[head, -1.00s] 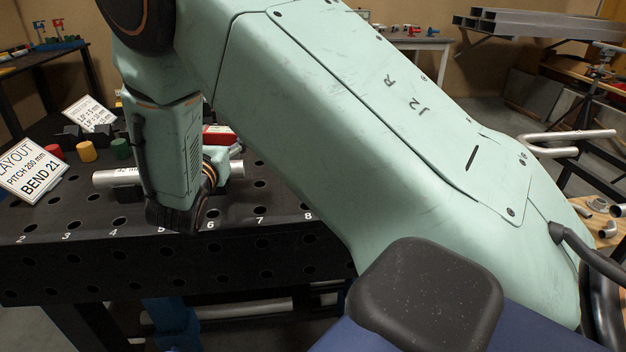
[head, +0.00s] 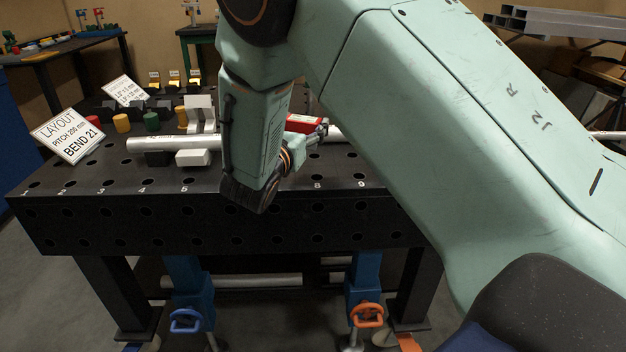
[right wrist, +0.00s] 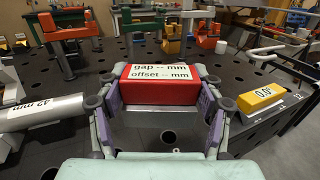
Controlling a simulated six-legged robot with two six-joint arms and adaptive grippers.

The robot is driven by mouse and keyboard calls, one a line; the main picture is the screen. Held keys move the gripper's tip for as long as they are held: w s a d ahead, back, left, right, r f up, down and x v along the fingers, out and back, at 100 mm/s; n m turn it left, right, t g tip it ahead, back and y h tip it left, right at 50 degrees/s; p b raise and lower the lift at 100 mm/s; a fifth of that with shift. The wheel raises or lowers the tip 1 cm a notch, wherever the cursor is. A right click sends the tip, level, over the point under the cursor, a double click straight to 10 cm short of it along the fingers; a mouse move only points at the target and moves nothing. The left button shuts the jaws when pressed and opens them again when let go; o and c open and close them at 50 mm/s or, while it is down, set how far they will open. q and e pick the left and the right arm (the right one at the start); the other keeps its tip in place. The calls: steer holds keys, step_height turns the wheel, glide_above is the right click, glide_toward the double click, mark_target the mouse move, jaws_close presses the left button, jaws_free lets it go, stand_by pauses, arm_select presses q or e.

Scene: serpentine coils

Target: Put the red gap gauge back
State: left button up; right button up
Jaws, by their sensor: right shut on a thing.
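The red gap gauge (head: 303,123) shows in the head view beside my right gripper (head: 318,138), partly covered by my arm. In the right wrist view the red gauge (right wrist: 160,84) has a white label reading "gap -- mm, offset -- mm". The purple finger pads of my right gripper (right wrist: 160,108) stand at its left and right sides, shut on it. The gauge is over the dark perforated table (head: 225,190); I cannot tell whether its underside touches it. My left gripper is in no view.
A silver tube (head: 165,143) runs along the table behind my right arm. A white block (head: 193,158) and a layout sign (head: 72,136) stand to the left. A yellow angle gauge (right wrist: 261,98) lies at the right in the wrist view, with red clamps (right wrist: 70,38) farther back.

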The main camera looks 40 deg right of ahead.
steer(key=b, duration=0.1)
glide_above(304, 181)
step_height(304, 181, down, 6)
steer(key=shift+w+d+r, duration=0.1)
steer(key=shift+d, duration=0.05)
steer(key=shift+w+f, duration=0.1)
steer(key=shift+f, duration=0.25)
steer(key=shift+s+a+f, duration=0.2)
steer(key=shift+a+f, duration=0.1)
steer(key=f, duration=0.2)
steer(key=f+b, duration=0.1)
steer(key=shift+d+f, duration=0.1)
steer(key=shift+d, duration=0.15)
steer(key=shift+w, duration=0.1)
steer(key=shift+a, duration=0.15)
steer(key=shift+s+f, duration=0.1)
steer(key=shift+s, duration=0.15)
steer(key=o, duration=1.3)
steer(key=shift+w+f, duration=0.1)
steer(key=shift+w, duration=0.1)
steer(key=shift+o, duration=0.4)
steer(key=shift+s, duration=0.15)
